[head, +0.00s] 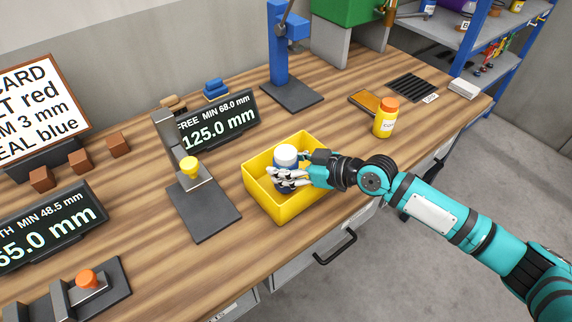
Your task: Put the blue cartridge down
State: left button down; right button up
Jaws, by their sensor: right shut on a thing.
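The blue cartridge (286,156) is a cylinder with a white top and a dark blue body. It stands roughly upright within the yellow bin (285,210) on the workbench. My right gripper (287,177) reaches in from the right and is shut on the cartridge, its fingers wrapped around the side. The fingers hide much of the cartridge's body. My left gripper is not in view.
A gauge stand with a yellow knob (189,164) and a display (217,121) are left of the bin. An orange-capped yellow bottle (385,120) stands to the right. A blue press (280,60) is behind. Bare wood lies between the bin and the bottle.

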jog(key=o, duration=1.3)
jog(key=shift+o, duration=0.2)
jog(key=shift+r, duration=0.1)
jog(key=shift+r+p, duration=0.2)
jog(key=shift+p, duration=0.1)
jog(key=shift+r+p, duration=0.4)
jog(key=shift+p, duration=0.05)
jog(key=b+v, duration=0.3)
jog(key=v, duration=0.9)
jog(key=shift+b, duration=0.3)
